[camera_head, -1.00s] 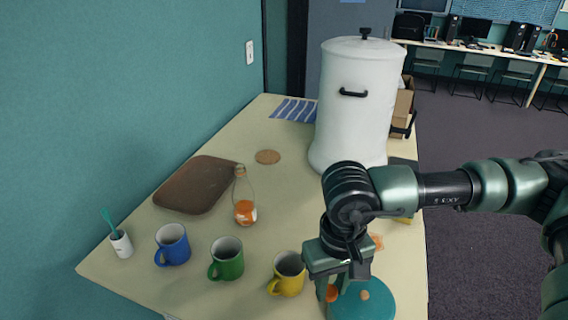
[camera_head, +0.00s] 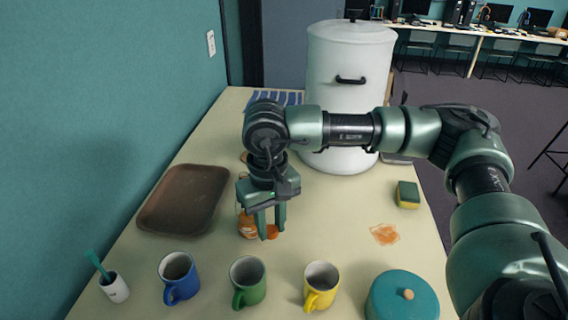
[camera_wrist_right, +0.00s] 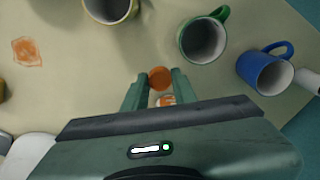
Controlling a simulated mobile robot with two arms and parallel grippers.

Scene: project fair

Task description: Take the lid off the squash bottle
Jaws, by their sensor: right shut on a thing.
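The squash bottle (camera_head: 247,227), clear with an orange and white label, stands on the table, partly hidden behind my right gripper. My right gripper (camera_head: 268,233) points down in front of the bottle. It is shut on a round orange piece (camera_head: 271,232) that looks like the lid. In the right wrist view the orange lid (camera_wrist_right: 159,77) sits between the fingertips, with part of the bottle (camera_wrist_right: 166,100) showing just behind it. The bottle's neck is hidden by the gripper, and I cannot tell whether lid and bottle touch. My left gripper is not in view.
Blue (camera_head: 179,278), green (camera_head: 248,283) and yellow (camera_head: 320,287) mugs line the near side, with a teal pot (camera_head: 402,298) at right. A brown tray (camera_head: 185,200) lies left, a sponge (camera_head: 408,195) right, near an orange stain (camera_head: 384,234). A white urn (camera_head: 350,100) stands behind.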

